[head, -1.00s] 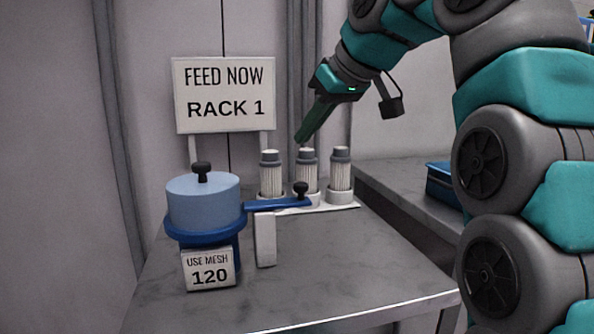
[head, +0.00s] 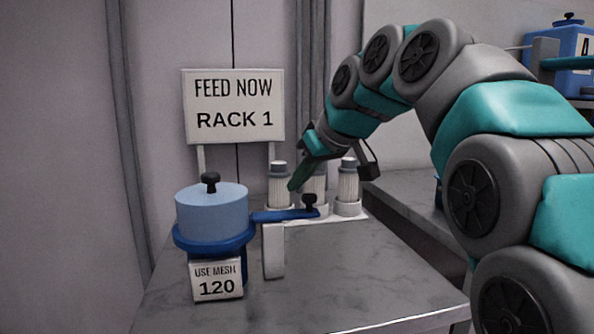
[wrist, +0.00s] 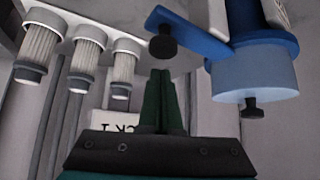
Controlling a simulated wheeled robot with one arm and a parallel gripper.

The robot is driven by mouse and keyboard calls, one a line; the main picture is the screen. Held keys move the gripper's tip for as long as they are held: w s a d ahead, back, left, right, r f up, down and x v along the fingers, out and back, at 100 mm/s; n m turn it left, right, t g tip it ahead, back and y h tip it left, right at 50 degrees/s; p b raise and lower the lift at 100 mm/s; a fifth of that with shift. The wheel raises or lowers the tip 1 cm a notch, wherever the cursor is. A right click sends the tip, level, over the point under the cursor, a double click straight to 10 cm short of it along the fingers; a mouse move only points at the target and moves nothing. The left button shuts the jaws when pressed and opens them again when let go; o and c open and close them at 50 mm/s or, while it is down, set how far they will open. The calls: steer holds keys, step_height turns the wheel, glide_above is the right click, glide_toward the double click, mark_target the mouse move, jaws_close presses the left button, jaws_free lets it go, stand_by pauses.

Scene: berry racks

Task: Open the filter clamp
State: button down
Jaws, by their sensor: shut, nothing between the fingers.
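The filter housing has a light blue lid (head: 211,207) with a black knob and a dark blue clamp ring (head: 213,240). A blue clamp lever (head: 280,215) reaches right from the ring and ends in a black knob (head: 310,200). In the wrist view the lever (wrist: 198,42) and its knob (wrist: 163,45) show just beyond my fingertips. My gripper (head: 297,184) is shut and empty, pointing down near the lever's knob. Its green fingers (wrist: 160,75) lie together in the wrist view. A gap appears between fingertips and knob; touching cannot be told for sure.
Three filter cartridges (head: 348,183) stand in a white holder (head: 350,212) behind the lever, one partly hidden by my gripper. A white post (head: 273,251) stands under the lever. A "USE MESH 120" sign (head: 216,281) is in front. The grey table (head: 340,270) is clear at front right.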

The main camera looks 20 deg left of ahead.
steer(key=shift+s+d+f, duration=0.15)
steer(key=shift+s+d, duration=0.3)
steer(key=shift+d, duration=0.35)
